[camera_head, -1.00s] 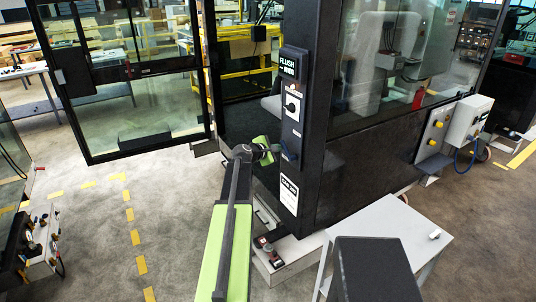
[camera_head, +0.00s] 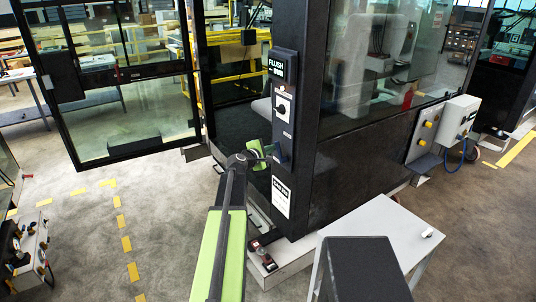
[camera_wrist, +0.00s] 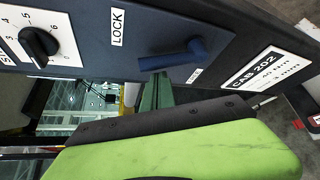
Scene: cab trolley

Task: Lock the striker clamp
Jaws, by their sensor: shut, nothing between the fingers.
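The striker clamp shows in the wrist view as a blue lever handle (camera_wrist: 180,54) on a dark panel, beside a white LOCK label (camera_wrist: 118,27). A second small label (camera_wrist: 194,76) sits on the other side of the lever, too small to read. In the head view the blue lever (camera_head: 281,155) is small, low on the dark post. My gripper (camera_head: 266,150) is shut and empty, just left of the lever. In the wrist view my gripper (camera_wrist: 155,92) points at the panel just below the lever; I cannot tell whether they touch.
A black rotary knob (camera_wrist: 40,45) is on the same panel; it also shows in the head view (camera_head: 283,107). A glass door (camera_head: 130,90) stands open at left. A grey table (camera_head: 385,225) is at lower right.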

